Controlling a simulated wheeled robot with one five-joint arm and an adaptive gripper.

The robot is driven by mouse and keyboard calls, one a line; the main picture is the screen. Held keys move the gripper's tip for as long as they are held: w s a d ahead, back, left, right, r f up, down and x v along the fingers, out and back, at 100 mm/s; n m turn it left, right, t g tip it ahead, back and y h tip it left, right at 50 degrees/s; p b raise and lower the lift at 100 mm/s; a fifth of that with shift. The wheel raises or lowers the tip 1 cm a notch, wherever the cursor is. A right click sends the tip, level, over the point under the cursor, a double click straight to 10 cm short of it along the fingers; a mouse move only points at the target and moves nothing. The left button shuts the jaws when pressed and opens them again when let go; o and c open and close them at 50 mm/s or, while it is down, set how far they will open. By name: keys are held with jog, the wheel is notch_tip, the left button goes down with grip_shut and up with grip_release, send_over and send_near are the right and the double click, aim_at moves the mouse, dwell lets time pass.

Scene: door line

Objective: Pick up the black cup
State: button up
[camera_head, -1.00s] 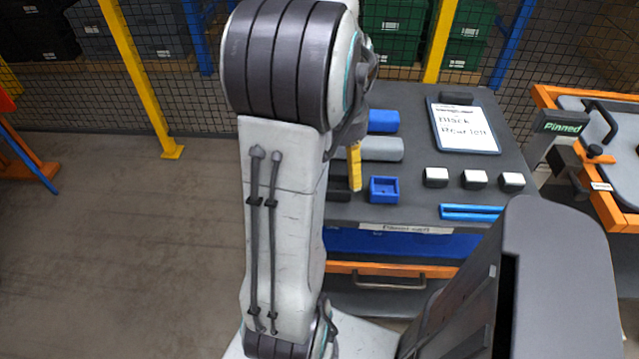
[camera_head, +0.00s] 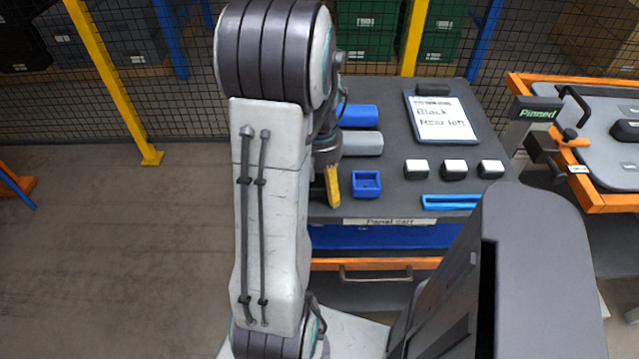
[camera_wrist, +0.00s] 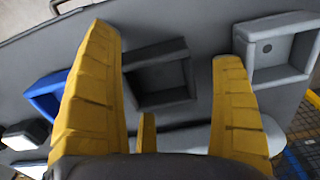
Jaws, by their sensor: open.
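The black cup (camera_wrist: 172,82) is a square, open-topped holder on the dark table top. In the head view one yellow finger of my gripper (camera_head: 333,187) shows just left of the blue cup (camera_head: 366,183). There the black cup is mostly hidden behind my arm and finger.
In the wrist view a blue cup (camera_wrist: 45,98) is on the left and a grey cup (camera_wrist: 275,50) on the right.

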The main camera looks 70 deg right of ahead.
aim_at(321, 184)
jog(key=shift+c, duration=0.4)
jog(key=c, duration=1.1)
jog(key=shift+r, duration=0.1)
jog(key=shift+r, duration=0.45)
jog(key=r, duration=0.3)
jog(key=shift+s+d+r, duration=0.15)
jog(key=shift+d+r, duration=0.1)
jog(key=s+d+r+p, duration=0.1)
jog(key=s+d+r, duration=0.5)
jog(key=d, duration=0.3)
jog(key=shift+s+r, duration=0.2)
jog(key=shift+s, duration=0.1)
